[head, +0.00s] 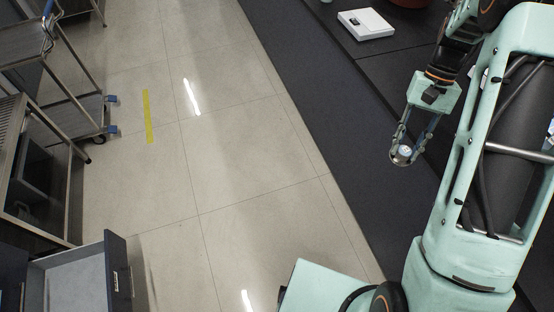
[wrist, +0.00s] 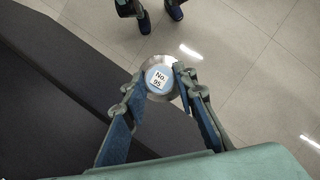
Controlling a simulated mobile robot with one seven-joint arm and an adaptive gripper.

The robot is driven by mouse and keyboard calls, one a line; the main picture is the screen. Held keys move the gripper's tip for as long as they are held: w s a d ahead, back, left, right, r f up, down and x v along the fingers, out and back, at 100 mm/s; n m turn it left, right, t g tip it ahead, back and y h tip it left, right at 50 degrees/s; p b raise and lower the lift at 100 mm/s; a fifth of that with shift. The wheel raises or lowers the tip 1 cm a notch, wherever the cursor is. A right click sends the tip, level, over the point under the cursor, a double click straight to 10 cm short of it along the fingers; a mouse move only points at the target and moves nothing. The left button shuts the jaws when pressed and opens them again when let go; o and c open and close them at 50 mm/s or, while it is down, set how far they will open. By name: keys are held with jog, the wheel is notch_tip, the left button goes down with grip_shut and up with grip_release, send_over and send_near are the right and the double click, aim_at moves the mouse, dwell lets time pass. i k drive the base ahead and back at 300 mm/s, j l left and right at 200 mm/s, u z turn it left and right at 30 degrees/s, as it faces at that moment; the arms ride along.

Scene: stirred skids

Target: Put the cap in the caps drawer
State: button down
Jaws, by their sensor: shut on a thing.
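The cap (wrist: 158,80) is a round silvery piece with a pale blue top and a white label reading "No. 95". My gripper (wrist: 160,82) is shut on it, one finger on each side, in the wrist view. In the head view, my gripper (head: 405,150) holds the cap (head: 404,151) up at the right, over the dark bench's near edge. An open grey drawer (head: 117,278) stands at the lower left, far from my gripper. Its visible inside looks empty. A small label on its front is too small to read, so I cannot tell whether it is the caps drawer.
A dark bench top (head: 300,60) runs along the right, with a white scale-like device (head: 366,24) at the back. A metal trolley (head: 92,100) with blue casters stands at the upper left. Tiled floor (head: 260,215) with a yellow stripe (head: 148,116) lies clear between bench and drawer.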

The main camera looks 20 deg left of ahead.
aim_at(99, 293)
jog(key=j+u, duration=0.1)
jog(key=u, duration=0.3)
jog(key=j+u, duration=0.1)
jog(key=u, duration=0.35)
jog(key=j+u, duration=0.1)
jog(key=u, duration=0.75)
jog(key=i+j+u, duration=0.1)
jog(key=u, duration=0.3)
jog(key=i+j+u, duration=0.15)
jog(key=u, duration=0.3)
jog(key=i+u, duration=0.3)
jog(key=u, duration=0.2)
jog(key=i+u, duration=0.2)
jog(key=i, duration=0.55)
jog(key=l, duration=0.05)
